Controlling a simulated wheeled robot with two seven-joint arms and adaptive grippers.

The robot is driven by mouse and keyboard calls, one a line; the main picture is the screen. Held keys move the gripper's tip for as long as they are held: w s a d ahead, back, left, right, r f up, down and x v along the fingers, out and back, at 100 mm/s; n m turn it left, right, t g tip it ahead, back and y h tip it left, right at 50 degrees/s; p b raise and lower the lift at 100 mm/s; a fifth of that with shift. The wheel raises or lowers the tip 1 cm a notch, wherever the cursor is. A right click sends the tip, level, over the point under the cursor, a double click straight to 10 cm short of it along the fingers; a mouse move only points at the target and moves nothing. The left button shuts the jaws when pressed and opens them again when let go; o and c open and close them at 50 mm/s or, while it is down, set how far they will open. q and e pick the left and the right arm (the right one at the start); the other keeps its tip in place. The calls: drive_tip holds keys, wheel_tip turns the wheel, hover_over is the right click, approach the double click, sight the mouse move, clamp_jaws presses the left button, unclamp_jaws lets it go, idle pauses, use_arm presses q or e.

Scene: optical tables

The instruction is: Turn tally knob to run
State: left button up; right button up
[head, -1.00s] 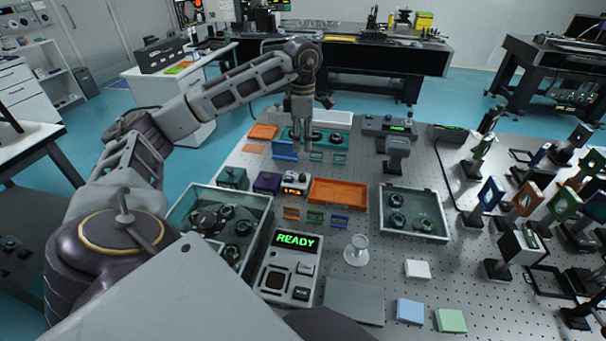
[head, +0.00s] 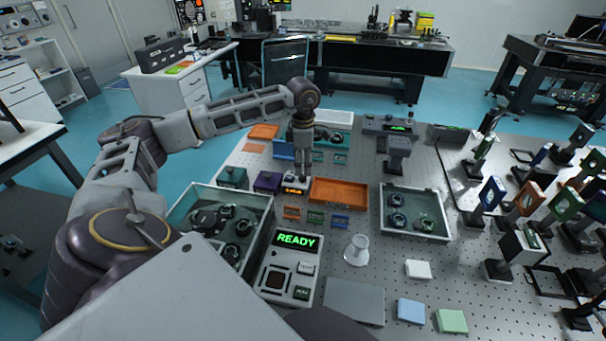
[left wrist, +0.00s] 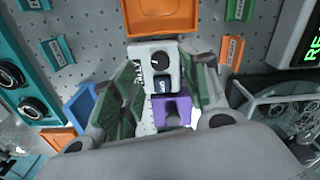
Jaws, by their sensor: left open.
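The tally box (head: 295,188) is a small white block with an amber display, standing between a purple block and the orange tray. In the left wrist view the tally box (left wrist: 148,60) shows a round black knob (left wrist: 160,60) with a light pointer mark, and a dark window beside it. My left gripper (head: 303,176) points down over the box and partly hides it. In the left wrist view its two green-padded fingers (left wrist: 168,90) are open, one on each side of the box. I cannot tell whether they touch it. My right gripper is not in view.
The purple block (head: 268,182) stands close to the left of the tally box, the orange tray (head: 338,203) to the right. Small coloured clips lie in front. A glass-walled bin (head: 262,222) and a console reading READY (head: 290,262) are nearer.

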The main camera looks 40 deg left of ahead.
sight(303, 176)
use_arm(q)
drive_tip(key=shift+f, duration=2.25)
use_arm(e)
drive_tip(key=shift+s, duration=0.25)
use_arm(q)
clamp_jaws()
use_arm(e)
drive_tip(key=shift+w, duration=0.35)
